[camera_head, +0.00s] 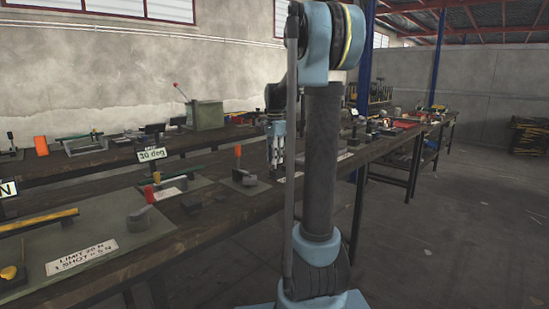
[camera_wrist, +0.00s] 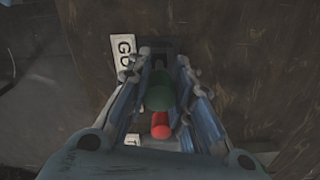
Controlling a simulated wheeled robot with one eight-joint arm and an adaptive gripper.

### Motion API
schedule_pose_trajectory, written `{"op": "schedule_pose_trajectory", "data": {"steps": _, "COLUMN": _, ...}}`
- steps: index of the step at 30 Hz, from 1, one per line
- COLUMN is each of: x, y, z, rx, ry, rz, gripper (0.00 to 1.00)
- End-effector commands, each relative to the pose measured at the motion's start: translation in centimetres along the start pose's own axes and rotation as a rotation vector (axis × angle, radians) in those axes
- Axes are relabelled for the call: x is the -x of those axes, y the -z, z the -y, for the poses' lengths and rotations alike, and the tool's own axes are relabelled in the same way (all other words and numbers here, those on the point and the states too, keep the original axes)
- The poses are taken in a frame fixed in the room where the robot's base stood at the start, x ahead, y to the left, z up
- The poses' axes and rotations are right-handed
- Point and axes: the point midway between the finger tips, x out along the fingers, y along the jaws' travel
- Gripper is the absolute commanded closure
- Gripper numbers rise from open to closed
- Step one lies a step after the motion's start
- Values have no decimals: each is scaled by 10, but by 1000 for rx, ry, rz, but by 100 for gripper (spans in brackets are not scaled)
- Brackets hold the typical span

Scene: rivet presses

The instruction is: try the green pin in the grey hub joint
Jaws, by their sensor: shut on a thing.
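In the wrist view my gripper (camera_wrist: 163,65) is shut on a green rounded piece (camera_wrist: 158,90), which looks like the green pin. A red piece (camera_wrist: 160,124) shows just below it between the fingers; I cannot tell whether the two are joined. In the head view my gripper (camera_head: 277,165) points down over the near bench, and the pin cannot be made out there. A dark block (camera_wrist: 168,50) lies beyond the fingertips, partly hidden. I cannot tell whether it is the grey hub joint, or whether the pin touches it.
A white label reading "GO" (camera_wrist: 122,55) lies left of the fingers. A "30 deg" sign (camera_head: 152,155) stands farther left.

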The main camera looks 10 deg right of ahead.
Motion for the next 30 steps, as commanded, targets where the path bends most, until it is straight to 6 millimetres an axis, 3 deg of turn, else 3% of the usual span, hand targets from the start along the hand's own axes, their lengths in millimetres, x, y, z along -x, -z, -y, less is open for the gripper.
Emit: {"op": "schedule_pose_trajectory", "data": {"steps": 30, "x": -20, "y": 0, "z": 0, "rx": 0, "ry": 0, "rz": 0, "gripper": 100}}
